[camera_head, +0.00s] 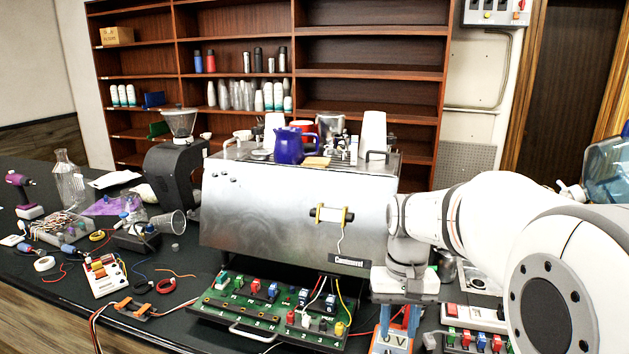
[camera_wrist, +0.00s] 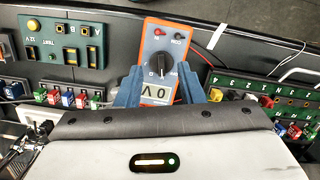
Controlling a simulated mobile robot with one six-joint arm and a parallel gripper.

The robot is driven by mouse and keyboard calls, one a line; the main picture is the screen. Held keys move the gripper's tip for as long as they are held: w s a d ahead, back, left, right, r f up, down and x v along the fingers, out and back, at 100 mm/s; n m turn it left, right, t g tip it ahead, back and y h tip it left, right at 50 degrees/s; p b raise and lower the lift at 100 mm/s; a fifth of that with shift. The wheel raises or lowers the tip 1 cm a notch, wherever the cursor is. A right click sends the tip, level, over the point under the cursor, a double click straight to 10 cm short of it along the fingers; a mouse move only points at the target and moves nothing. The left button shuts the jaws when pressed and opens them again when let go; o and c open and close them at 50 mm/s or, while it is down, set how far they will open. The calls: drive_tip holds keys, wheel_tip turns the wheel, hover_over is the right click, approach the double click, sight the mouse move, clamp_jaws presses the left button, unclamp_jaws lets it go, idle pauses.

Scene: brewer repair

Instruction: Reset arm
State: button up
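My gripper (camera_wrist: 160,78) points down at the bench, its two blue fingers on either side of an orange and grey multimeter (camera_wrist: 163,48). The multimeter has a round dial and a display reading 0 V. The fingers lie close along its sides; I cannot tell whether they press on it. In the head view, my gripper (camera_head: 399,318) is low at the front of the bench, right of the brewer. The multimeter (camera_head: 392,341) shows there only in part, at the lower picture edge. My arm comes in from the right and hides part of the bench.
The steel brewer (camera_head: 290,205) stands behind and left of my gripper. A green terminal board (camera_head: 272,306) lies in front of it, with a similar panel (camera_wrist: 62,42) on the gripper's other side. Loose cables run nearby. A clear blue jug (camera_head: 606,170) stands at the far right.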

drive_tip(key=s+t, duration=0.4)
drive_tip(key=s, duration=0.8)
drive_tip(key=shift+s+a+f+n+t, duration=0.15)
drive_tip(key=shift+a+f+n+t, duration=0.15)
drive_tip(key=shift+a+f+n, duration=0.1)
